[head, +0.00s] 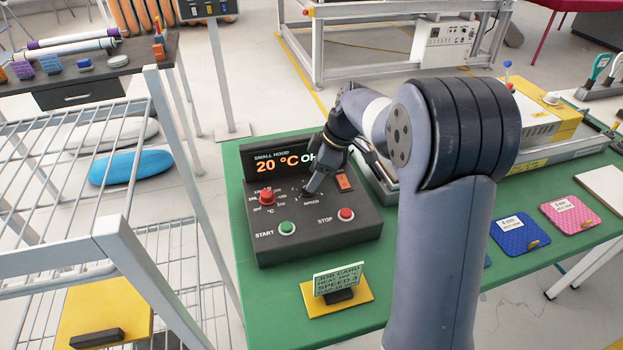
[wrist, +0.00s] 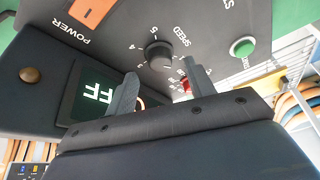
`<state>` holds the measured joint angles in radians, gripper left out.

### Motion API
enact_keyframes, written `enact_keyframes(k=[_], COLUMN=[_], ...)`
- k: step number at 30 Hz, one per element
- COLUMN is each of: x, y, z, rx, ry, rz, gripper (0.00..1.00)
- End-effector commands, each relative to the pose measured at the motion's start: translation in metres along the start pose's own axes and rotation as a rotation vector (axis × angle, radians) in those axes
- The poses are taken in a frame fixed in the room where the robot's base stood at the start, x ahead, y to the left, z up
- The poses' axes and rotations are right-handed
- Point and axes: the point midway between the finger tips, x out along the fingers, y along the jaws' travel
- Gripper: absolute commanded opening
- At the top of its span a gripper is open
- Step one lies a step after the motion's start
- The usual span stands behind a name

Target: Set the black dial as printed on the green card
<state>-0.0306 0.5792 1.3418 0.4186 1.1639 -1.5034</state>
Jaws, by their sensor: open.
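The black dial (wrist: 158,56) marked SPEED sits on the sloped dark control panel (head: 330,232), with numbers printed around it. Which number it points at is too small to tell. My gripper (head: 314,182) reaches down over the panel at the dial and hides most of it in the head view. In the wrist view my gripper (wrist: 160,84) is open, with one finger to each side of the dial and nothing held; contact cannot be told. The pale green card (head: 338,279) stands on a yellow base in front of the panel and appears to read SPEED 3.
A red knob (head: 267,197), green START button (head: 287,228), red STOP button (head: 346,214) and orange POWER switch (head: 345,182) surround the dial. Blue and pink pads lie right on the green table (head: 385,283). A wire rack (head: 90,200) stands left.

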Motion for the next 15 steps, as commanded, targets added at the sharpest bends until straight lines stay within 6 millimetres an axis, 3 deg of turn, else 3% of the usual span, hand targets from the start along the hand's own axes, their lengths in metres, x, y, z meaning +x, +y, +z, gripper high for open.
enact_keyframes(k=[6, 15], x=[0.024, 0.029], y=[0.0, 0.0], z=[0.0, 0.0], rx=[-0.001, -0.001], ry=[0.0, 0.0], rz=[-0.001, 0.001], gripper=[0.51, 0.51])
